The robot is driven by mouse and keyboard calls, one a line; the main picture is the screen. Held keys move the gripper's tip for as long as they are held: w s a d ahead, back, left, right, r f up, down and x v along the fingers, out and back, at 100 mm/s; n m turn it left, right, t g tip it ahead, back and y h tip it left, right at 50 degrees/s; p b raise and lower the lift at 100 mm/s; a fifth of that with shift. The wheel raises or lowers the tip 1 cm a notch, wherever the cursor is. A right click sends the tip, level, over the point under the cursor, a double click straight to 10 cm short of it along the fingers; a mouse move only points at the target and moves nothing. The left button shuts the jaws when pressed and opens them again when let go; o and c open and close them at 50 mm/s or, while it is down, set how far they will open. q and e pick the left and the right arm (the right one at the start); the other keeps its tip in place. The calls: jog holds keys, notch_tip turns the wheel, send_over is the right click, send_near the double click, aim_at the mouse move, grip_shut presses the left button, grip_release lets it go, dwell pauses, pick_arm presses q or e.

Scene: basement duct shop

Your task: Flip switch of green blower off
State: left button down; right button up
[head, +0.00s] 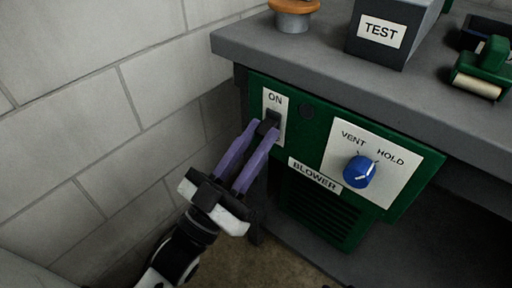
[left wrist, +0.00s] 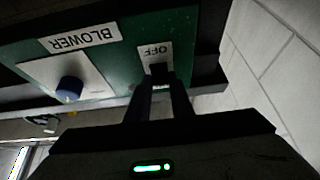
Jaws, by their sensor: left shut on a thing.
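The green blower (head: 307,118) is mounted under the bench, with a "BLOWER" label and a vent grille. Its black switch (head: 273,117) sits on a white plate marked "ON" at the top, at the panel's upper left. My left gripper (head: 267,128), with purple fingers, is shut on the switch lever. In the left wrist view, which is upside down, the fingertips (left wrist: 159,76) meet the switch beside the "OFF" mark. The fingers partly hide the lever, so I cannot tell which way it is set. My right gripper is not in view.
A blue knob (head: 360,171) on a "VENT/HOLD" plate is right of the switch. A grey "TEST" box (head: 386,58), an orange-topped object (head: 293,20) and a green roller tool (head: 483,70) sit on the grey bench (head: 300,60). A block wall (head: 80,130) stands close on the left.

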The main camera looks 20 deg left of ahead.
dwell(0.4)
pick_arm(q)
jog(key=c, duration=1.6)
grip_release()
jog(key=shift+o, duration=0.2)
jog(key=v, duration=1)
jog(key=shift+f+p, duration=0.15)
jog(key=shift+p, duration=0.25)
jog(key=shift+s, duration=0.1)
